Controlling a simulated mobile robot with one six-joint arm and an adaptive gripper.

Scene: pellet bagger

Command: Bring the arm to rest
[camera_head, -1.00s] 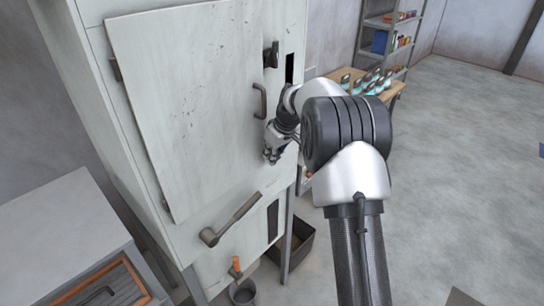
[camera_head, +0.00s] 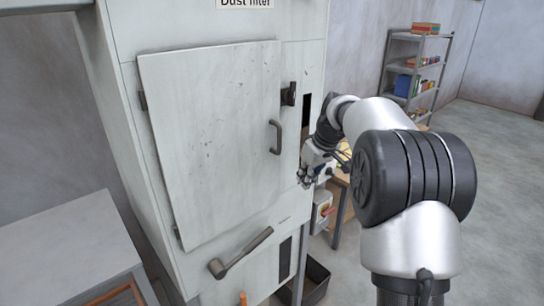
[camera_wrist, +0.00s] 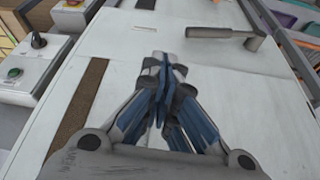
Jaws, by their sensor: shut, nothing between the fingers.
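My gripper (camera_head: 306,180) is in front of the right part of the grey cabinet, right of its door handle. In the wrist view my gripper (camera_wrist: 164,75) has its blue-padded fingers together with nothing between them, in front of the cabinet's pale face. Whether it touches the cabinet cannot be told. My arm is bent and reaches in from the right of the head view.
The dust filter cabinet has a door (camera_head: 210,140) that looks closed, a door handle (camera_head: 275,137) and a lower lever (camera_head: 240,253). A control box (camera_head: 322,210) sits just below my gripper. A shelf rack (camera_head: 415,75) stands behind; floor at the right is clear.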

